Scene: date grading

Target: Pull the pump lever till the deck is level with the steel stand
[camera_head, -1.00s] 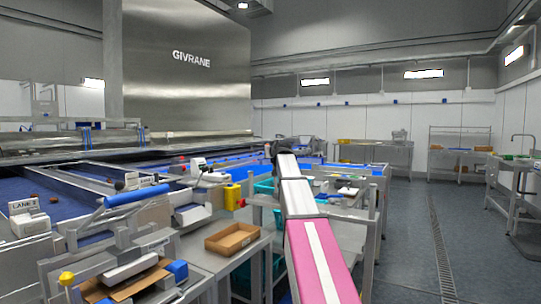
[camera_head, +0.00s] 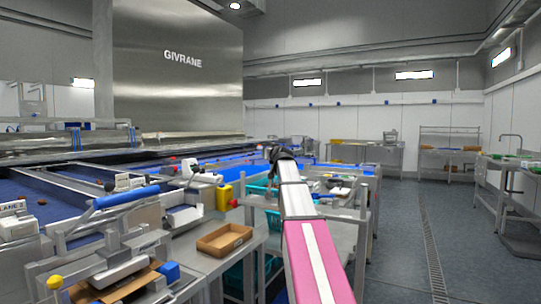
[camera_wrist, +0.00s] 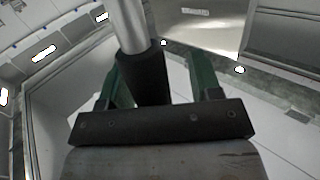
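In the wrist view, a bare steel lever rod (camera_wrist: 127,25) with a black grip (camera_wrist: 146,75) runs between the two green fingers of my gripper (camera_wrist: 160,80). The left finger is close against the grip or overlaps it; a gap shows between the grip and the right finger, so the fingers look open around it. In the head view, my gripper (camera_head: 280,153) is small and dark at the far end of my arm, and the lever cannot be made out there. I cannot tell which surfaces are the deck and the steel stand, nor their relative heights.
To the left are blue sorting lanes (camera_head: 75,212), a blue roller (camera_head: 126,197) and an open cardboard tray (camera_head: 212,249) on a metal bench. A steel bench (camera_head: 365,154) stands at the back. The grey floor (camera_head: 405,230) to the right is clear, with a drain channel.

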